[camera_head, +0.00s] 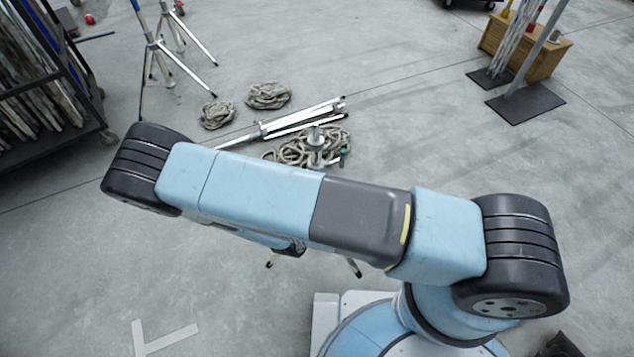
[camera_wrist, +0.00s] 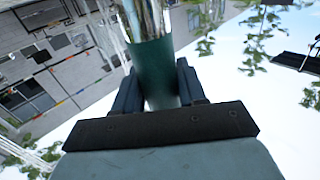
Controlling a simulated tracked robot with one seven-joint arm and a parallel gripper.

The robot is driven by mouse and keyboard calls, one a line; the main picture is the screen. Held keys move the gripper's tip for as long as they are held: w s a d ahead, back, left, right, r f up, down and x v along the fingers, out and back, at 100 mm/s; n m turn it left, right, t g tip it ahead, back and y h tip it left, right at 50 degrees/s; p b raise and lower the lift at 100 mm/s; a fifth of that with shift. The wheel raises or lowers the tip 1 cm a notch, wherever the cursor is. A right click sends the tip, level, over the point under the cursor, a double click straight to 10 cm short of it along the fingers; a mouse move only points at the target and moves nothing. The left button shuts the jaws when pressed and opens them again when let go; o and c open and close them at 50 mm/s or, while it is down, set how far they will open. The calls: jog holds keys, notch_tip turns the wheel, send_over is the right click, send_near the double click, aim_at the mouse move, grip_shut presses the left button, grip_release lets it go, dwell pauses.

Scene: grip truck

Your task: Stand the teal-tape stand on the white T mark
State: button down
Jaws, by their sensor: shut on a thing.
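In the wrist view my gripper (camera_wrist: 158,82) is shut on the teal-tape stand (camera_wrist: 153,58), with its two dark fingers either side of the teal band and shiny metal above it. In the head view my arm hides the gripper and the stand's middle. A metal top (camera_head: 316,145) shows above the arm, and leg ends with dark feet show below it, seemingly of the same stand. I cannot tell whether the feet touch the floor. The white T mark (camera_head: 160,340) lies on the floor at the lower left, partly cut off, with nothing on it.
Coiled ropes (camera_head: 268,96) and a folded stand (camera_head: 285,121) lie beyond my arm. Another stand (camera_head: 152,50) is upright at the upper left, near a dark rack (camera_head: 75,140). A wooden crate (camera_head: 545,62) and base plates (camera_head: 527,103) are upper right. Floor around the mark looks clear.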

jog(key=shift+d+r, duration=0.2)
jog(key=shift+r, duration=2.3)
jog(key=shift+w, duration=0.15)
